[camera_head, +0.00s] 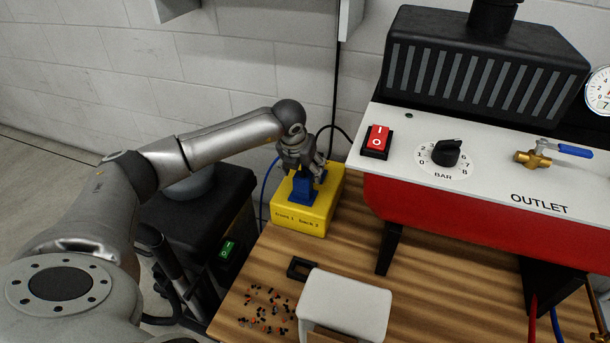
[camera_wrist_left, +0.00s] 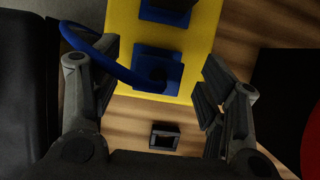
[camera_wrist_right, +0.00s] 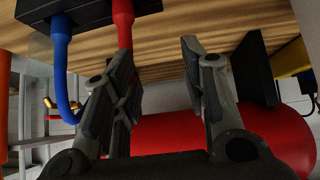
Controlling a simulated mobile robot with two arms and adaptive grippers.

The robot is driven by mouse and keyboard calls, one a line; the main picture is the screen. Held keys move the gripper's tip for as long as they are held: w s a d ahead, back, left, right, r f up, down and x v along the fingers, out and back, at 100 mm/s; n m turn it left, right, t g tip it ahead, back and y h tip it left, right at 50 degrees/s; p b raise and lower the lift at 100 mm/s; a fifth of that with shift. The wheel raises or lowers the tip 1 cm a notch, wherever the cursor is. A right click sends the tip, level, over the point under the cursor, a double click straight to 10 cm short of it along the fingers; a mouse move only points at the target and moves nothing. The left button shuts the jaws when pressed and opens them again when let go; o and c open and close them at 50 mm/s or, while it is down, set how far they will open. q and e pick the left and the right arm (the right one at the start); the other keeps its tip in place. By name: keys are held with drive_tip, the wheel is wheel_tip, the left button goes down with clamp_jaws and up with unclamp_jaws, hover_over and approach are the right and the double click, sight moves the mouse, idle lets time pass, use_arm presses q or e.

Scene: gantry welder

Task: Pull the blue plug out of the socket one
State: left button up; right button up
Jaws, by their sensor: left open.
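The yellow socket box (camera_head: 300,216) stands on the wooden bench below my left gripper (camera_head: 309,170). A blue plug (camera_head: 303,187) sits upright on its top, partly hidden by the gripper. In the left wrist view the blue plug (camera_wrist_left: 157,70) is in a blue socket, with a blue cable curving off to the left. The fingers of my left gripper (camera_wrist_left: 160,62) are open on either side of it; I cannot tell whether they touch it.
A red machine (camera_head: 470,210) with a switch and dial stands right of the box. A black frame (camera_head: 301,268), a white holder (camera_head: 345,303) and several small loose pieces (camera_head: 262,312) lie on the bench. Red and blue hoses (camera_wrist_right: 64,75) hang near my right gripper.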

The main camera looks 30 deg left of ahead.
sight(305, 174)
use_arm(q)
drive_tip(key=shift+b+x, duration=0.3)
drive_tip(key=shift+x, duration=1.5)
use_arm(e)
drive_tip(key=shift+w+a+r+t+y, duration=0.15)
drive_tip(key=shift+w+a+r+t, duration=0.2)
drive_tip(key=shift+w+r+t, duration=0.4)
drive_tip(key=shift+w+a+r+t+y, duration=0.15)
drive_tip(key=shift+w+a+r+t, duration=0.25)
drive_tip(key=shift+w+r, duration=0.4)
drive_tip(key=shift+w+d+f, duration=0.1)
drive_tip(key=shift+f, duration=0.05)
use_arm(q)
drive_tip(key=c, duration=1.1)
drive_tip(key=shift+r, duration=0.1)
drive_tip(key=shift+c, duration=0.3)
use_arm(e)
drive_tip(key=shift+f, duration=0.1)
